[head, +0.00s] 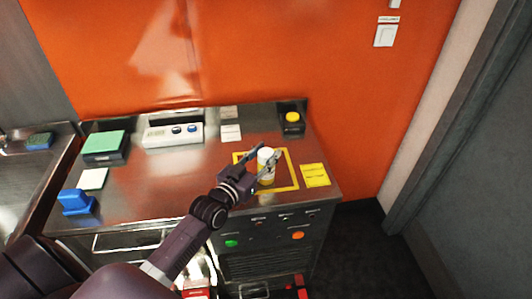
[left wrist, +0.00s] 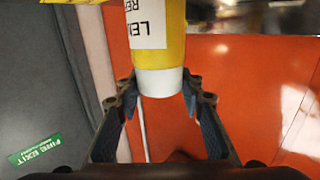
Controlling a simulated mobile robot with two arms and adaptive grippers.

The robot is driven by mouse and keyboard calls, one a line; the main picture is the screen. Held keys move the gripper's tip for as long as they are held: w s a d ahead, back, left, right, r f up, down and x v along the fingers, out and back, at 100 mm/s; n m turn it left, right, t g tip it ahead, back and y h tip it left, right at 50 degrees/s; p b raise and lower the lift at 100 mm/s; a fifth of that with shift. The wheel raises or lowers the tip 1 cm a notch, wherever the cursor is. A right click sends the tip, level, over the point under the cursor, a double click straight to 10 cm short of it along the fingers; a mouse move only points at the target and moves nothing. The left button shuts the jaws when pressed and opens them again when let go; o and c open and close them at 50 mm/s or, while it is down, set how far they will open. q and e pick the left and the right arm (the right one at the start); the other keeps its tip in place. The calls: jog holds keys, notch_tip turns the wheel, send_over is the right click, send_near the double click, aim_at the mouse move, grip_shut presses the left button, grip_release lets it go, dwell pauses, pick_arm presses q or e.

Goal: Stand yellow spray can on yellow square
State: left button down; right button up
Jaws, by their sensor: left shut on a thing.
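The yellow spray can (head: 266,170), with a white part at one end, is between the fingers of my left gripper (head: 264,157). In the head view it appears upright, over or on the area inside the yellow square (head: 293,170), an outline on the steel counter. I cannot tell whether its base touches the counter. In the left wrist view the can (left wrist: 174,50) shows a white label, and its white end lies between the finger tips of my left gripper (left wrist: 160,95), which is shut on it. My right gripper is not in view.
A yellow note (head: 315,175) lies right of the square. A dark holder with a yellow top (head: 292,120) stands behind it. A control box (head: 173,133), a green-topped block (head: 104,146) and a blue item (head: 75,201) are farther left. The middle-left counter is clear.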

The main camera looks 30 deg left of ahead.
pick_arm(q)
jog(key=c, duration=1.3)
grip_release()
jog(key=shift+f, duration=0.1)
jog(key=shift+s, duration=0.45)
jog(key=s, duration=0.3)
jog(key=s+b, duration=0.1)
jog(key=s, duration=0.3)
jog(key=s+r+b, duration=0.1)
jog(key=s, duration=0.3)
jog(key=shift+s+a, duration=0.1)
jog(key=shift+a, duration=0.3)
jog(key=shift+f, duration=0.1)
